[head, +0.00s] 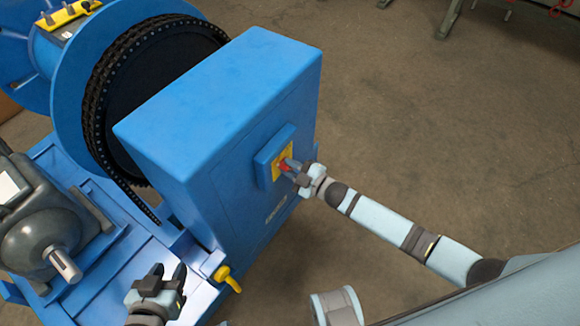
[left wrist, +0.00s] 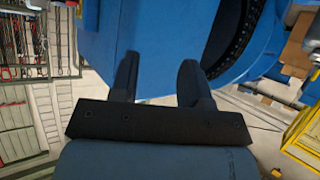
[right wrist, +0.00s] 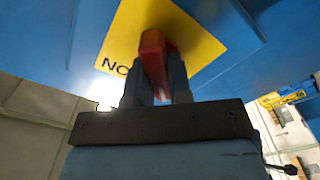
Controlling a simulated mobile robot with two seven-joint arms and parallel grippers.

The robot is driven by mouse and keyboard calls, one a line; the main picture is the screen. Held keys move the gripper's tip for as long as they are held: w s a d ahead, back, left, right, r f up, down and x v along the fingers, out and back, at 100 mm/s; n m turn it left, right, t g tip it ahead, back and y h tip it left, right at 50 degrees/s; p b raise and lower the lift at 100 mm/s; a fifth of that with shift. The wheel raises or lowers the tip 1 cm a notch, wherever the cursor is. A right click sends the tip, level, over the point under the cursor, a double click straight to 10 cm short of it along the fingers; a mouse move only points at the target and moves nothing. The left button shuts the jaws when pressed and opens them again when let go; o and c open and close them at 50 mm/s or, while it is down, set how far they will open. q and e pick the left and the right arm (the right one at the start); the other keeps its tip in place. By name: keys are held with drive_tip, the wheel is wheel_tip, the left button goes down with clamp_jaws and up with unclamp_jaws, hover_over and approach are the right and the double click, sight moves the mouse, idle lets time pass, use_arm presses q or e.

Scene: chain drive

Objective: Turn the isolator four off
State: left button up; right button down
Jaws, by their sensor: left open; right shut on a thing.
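The isolator is a red handle (right wrist: 154,60) on a yellow plate (right wrist: 190,35), mounted on the side of a blue cabinet (head: 215,100). In the head view the red handle (head: 284,165) shows small on its blue box. My right gripper (head: 290,167) is shut on the red handle; in the right wrist view its fingers (right wrist: 156,85) sit on either side of it. Part of the plate's lettering is hidden, with "NO" showing. My left gripper (head: 167,275) is open and empty over the blue base, left of a yellow lever (head: 227,278); its fingers (left wrist: 158,80) are apart.
A large chain wheel (head: 150,90) stands behind the cabinet. A grey motor (head: 40,210) with a shaft is at the left on the blue base. The floor (head: 430,120) to the right of the cabinet is clear.

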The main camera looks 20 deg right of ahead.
drive_tip(key=c, duration=1)
unclamp_jaws()
drive_tip(key=shift+c, duration=0.2)
use_arm(q)
drive_tip(key=shift+s+a+r+p, duration=0.1)
drive_tip(key=shift+a+p, duration=0.05)
drive_tip(key=shift+p, duration=0.7)
use_arm(e)
drive_tip(key=v, duration=1.4)
